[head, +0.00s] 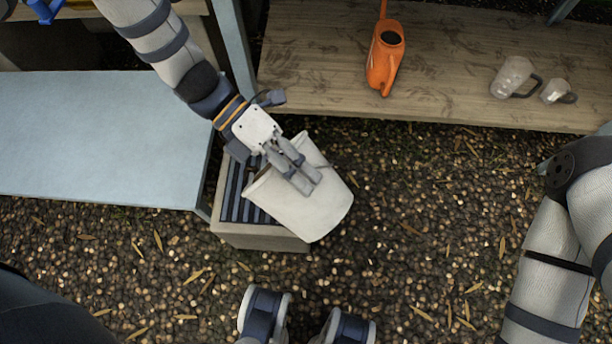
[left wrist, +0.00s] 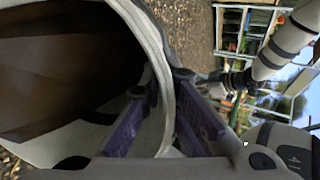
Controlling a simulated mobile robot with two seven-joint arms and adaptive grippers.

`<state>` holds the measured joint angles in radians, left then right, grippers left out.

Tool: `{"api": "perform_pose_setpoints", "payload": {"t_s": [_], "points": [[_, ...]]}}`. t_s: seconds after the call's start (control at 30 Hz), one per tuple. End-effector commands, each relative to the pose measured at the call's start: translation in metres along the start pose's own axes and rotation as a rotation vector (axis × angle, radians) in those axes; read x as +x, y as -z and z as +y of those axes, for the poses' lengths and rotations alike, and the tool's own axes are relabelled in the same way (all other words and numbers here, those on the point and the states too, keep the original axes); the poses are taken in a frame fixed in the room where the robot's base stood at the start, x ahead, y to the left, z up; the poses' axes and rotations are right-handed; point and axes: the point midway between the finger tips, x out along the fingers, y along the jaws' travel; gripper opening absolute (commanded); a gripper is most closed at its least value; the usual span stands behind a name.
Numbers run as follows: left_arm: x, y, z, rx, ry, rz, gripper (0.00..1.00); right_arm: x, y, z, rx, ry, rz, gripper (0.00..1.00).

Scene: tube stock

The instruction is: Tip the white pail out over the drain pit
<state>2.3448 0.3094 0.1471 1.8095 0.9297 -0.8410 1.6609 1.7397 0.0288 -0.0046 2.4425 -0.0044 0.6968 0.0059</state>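The white pail (head: 318,205) is tipped on its side above the drain pit (head: 262,238), with its mouth towards the upper left. The pit has a pale stone rim and a dark slatted grate (head: 236,195). My left gripper (head: 300,172) is shut on the pail's wall near the rim. In the left wrist view, the pail's rim (left wrist: 150,40) runs between the fingers (left wrist: 165,115), and its inside looks brown and dark. I cannot tell whether anything is left inside. My right arm shows at the right of the head view, its gripper out of frame; the left wrist view shows it small and unclear.
A pale blue bench (head: 95,135) stands left of the pit. A wooden shelf (head: 450,75) behind holds an orange watering can (head: 384,60) and two clear jugs (head: 513,77) (head: 556,91). The gravel floor right of the pail is clear.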

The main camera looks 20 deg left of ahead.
Motion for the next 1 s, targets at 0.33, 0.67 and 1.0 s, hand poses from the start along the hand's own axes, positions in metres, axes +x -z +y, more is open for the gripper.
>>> {"api": "perform_pose_setpoints", "payload": {"t_s": [0.33,0.67,1.0], "points": [[-0.014,-0.002,-0.002,-0.008,0.091,0.0,0.0,0.007,0.001,0.0,0.0,0.0,-0.01,0.4],[-0.026,-0.003,-0.003,-0.017,0.176,0.003,0.0,0.015,0.002,0.0,0.0,-0.001,-0.02,0.4],[-0.04,-0.004,-0.001,-0.025,0.261,0.006,0.0,0.025,0.004,0.0,0.0,-0.001,-0.033,0.4]]}}
